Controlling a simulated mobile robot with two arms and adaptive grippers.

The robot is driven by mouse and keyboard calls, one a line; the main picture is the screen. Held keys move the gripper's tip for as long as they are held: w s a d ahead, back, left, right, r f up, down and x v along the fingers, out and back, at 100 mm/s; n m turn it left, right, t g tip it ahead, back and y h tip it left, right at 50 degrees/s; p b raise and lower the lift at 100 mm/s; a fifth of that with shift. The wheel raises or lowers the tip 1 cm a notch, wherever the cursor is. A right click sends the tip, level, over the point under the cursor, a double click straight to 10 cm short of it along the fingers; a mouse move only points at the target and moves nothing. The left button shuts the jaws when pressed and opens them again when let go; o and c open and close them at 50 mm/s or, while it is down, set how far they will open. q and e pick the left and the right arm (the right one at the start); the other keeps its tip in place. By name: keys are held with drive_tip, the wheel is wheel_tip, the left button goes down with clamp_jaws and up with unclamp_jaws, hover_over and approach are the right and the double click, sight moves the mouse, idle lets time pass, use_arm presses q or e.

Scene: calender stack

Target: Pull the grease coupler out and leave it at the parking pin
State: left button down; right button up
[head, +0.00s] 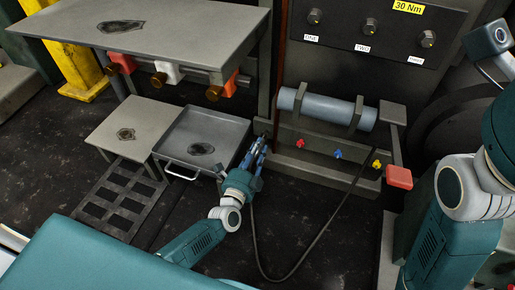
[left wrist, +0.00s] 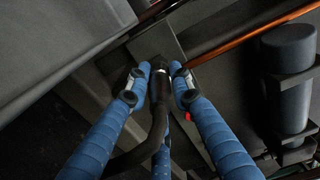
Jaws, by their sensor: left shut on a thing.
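My left gripper (head: 256,156) is low in front of the left end of the machine's lower panel. In the left wrist view its blue fingers (left wrist: 157,88) are shut on the black grease coupler (left wrist: 158,73), which has a pale ring near its tip. The coupler points at a grey plate (left wrist: 157,40); I cannot tell whether it touches. Its black hose (head: 300,262) loops over the floor and up to the yellow fitting (head: 376,164). Red (head: 300,143) and blue (head: 338,154) fittings sit on the same strip. I cannot identify the parking pin. My right gripper is out of view.
A grey-blue cylinder (head: 337,110) lies in brackets above the strip. A red block (head: 399,177) sticks out at its right. A grey tray (head: 215,125) with a handle and a low table (head: 120,120) stand left of my gripper.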

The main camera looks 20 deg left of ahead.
use_arm(q)
drive_tip(key=shift+w, duration=1.1)
drive_tip(key=c, duration=1.4)
unclamp_jaws()
drive_tip(key=shift+c, duration=0.2)
drive_tip(key=shift+o, duration=0.5)
drive_tip(key=shift+o, duration=1.1)
drive_tip(key=shift+s, duration=0.1)
